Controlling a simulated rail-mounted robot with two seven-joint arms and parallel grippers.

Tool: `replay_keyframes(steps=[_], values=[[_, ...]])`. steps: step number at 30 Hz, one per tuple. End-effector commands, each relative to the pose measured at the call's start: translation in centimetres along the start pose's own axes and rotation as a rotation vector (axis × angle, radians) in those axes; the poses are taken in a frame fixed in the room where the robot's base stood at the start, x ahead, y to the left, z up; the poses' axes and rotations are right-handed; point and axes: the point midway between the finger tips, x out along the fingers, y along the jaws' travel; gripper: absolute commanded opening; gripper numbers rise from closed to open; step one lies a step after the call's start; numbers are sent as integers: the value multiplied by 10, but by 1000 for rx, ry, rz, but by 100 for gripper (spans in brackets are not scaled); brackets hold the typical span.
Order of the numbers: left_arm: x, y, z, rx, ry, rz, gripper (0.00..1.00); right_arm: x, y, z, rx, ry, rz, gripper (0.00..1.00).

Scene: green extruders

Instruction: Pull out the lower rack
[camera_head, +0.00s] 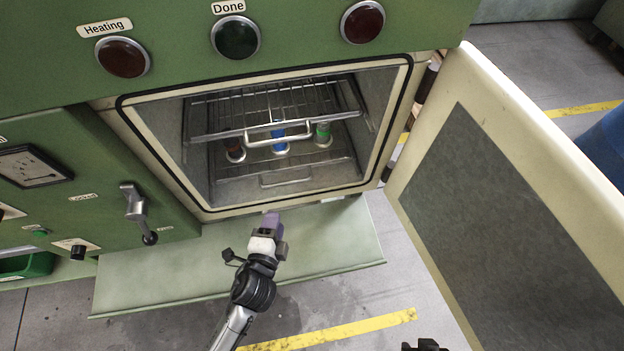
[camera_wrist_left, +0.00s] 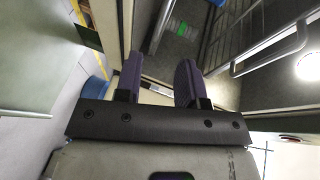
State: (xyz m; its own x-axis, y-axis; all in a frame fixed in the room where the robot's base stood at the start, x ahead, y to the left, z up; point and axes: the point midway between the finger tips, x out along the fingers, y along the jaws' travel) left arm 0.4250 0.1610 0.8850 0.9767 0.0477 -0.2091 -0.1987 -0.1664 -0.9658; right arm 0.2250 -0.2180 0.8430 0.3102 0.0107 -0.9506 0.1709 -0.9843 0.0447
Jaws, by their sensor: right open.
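The lower rack (camera_head: 250,168) is inside the open oven chamber, below the upper rack (camera_head: 230,117). Its handle (camera_head: 287,177) faces the opening. Three cylinders, with orange (camera_head: 235,152), blue (camera_head: 279,138) and green (camera_head: 322,135) bands, stand at the lower rack's level, partly behind the upper rack's handle. My left gripper (camera_head: 271,222) is just outside the opening, below the lower rack's handle and apart from it. In the left wrist view its purple fingers (camera_wrist_left: 159,82) are spread with nothing between them. My right gripper (camera_head: 425,345) barely shows at the bottom edge; it is open.
The oven door (camera_head: 505,180) stands wide open on the right. A green ledge (camera_head: 330,240) lies below the opening. A lever (camera_head: 138,210) sticks out from the panel at left. A blue barrel (camera_head: 605,145) is beyond the door. The floor in front is free.

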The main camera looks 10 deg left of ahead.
Motion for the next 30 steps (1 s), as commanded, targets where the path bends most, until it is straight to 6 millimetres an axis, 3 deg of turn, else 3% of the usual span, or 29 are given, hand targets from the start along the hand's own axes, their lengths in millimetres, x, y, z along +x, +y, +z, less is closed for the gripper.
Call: replay_keyframes(steps=[3,8,21,30], values=[[1,-3,-4,64,25,-20,36,1,-12,0,14,-1,-29,43],[13,-3,-5,90,24,-20,36,3,-9,1,17,-2,-22,43],[92,-3,-6,88,22,-18,36,15,-3,6,4,-5,-6,43],[128,-4,-7,86,21,-16,36,21,-5,7,7,-4,-9,43]])
